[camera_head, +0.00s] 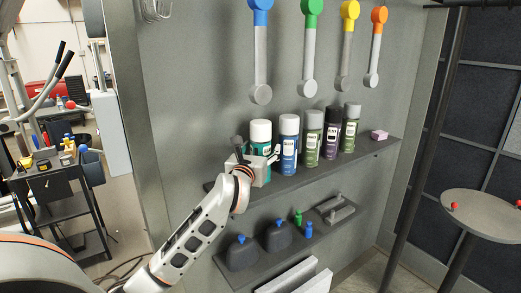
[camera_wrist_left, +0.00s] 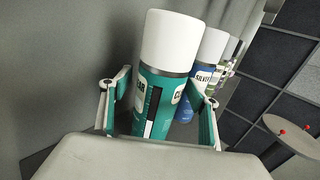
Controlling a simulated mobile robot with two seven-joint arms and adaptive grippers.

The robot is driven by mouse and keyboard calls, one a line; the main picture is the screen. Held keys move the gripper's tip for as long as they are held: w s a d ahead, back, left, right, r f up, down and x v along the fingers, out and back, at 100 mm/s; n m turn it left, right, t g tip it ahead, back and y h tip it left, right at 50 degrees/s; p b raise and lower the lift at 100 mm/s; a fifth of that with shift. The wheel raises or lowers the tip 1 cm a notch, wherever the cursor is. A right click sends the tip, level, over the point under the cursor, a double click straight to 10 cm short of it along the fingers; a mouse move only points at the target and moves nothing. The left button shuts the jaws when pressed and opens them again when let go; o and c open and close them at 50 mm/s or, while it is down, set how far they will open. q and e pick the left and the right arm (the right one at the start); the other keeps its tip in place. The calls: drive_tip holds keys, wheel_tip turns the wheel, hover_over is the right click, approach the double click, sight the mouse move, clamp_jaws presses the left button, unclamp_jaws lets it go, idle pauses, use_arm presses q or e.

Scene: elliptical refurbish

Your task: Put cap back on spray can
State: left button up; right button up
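The teal spray can (camera_head: 259,148) stands at the left end of the row on the upper shelf, with a white cap (camera_head: 261,130) on its top. In the left wrist view the teal can (camera_wrist_left: 160,98) and its white cap (camera_wrist_left: 171,40) fill the middle, tilted in the picture. My left gripper (camera_head: 262,155) is at the can's body, below the cap. Its fingers (camera_wrist_left: 158,92) are spread on either side of the can, and a small gap shows at the left finger. Firm contact on the right is unclear. The right gripper is not in view.
A blue can (camera_head: 289,149) stands just right of the teal one, with several more capped cans beyond it. A pink block (camera_head: 379,135) lies at the right of the upper shelf (camera_head: 368,149). The lower shelf holds dark jugs (camera_head: 242,256). Tools hang above.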

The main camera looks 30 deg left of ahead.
use_arm(q)
drive_tip(key=shift+r, duration=0.1)
drive_tip(key=shift+r, duration=0.1)
drive_tip(key=v, duration=1.2)
idle(0.4)
